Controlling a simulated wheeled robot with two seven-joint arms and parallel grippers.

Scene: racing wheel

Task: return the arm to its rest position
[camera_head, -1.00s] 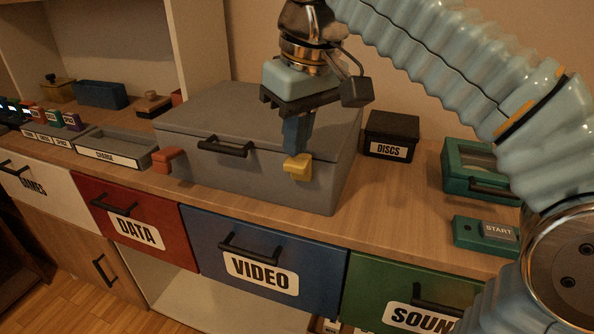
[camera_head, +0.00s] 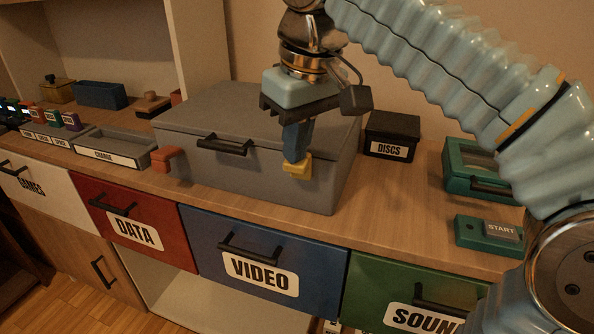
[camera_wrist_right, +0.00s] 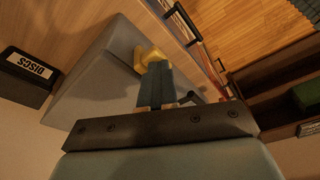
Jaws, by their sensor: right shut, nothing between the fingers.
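My right gripper (camera_head: 297,165) hangs in front of the grey case at the middle of the head view. Its blue fingers with yellow tips are shut with nothing between them. In the right wrist view the gripper (camera_wrist_right: 150,60) points toward the case and the counter's front edge. My right arm arches in from the right side of the head view, its ribbed light blue sleeve above the counter. My left gripper is not in view.
The closed grey case (camera_head: 270,130) stands on the wooden counter (camera_head: 395,220). A black DISCS box (camera_head: 391,134), a green case (camera_head: 478,172) and a START button box (camera_head: 489,236) are to its right. Drawers with black handles, such as the VIDEO drawer (camera_head: 320,268), line the front.

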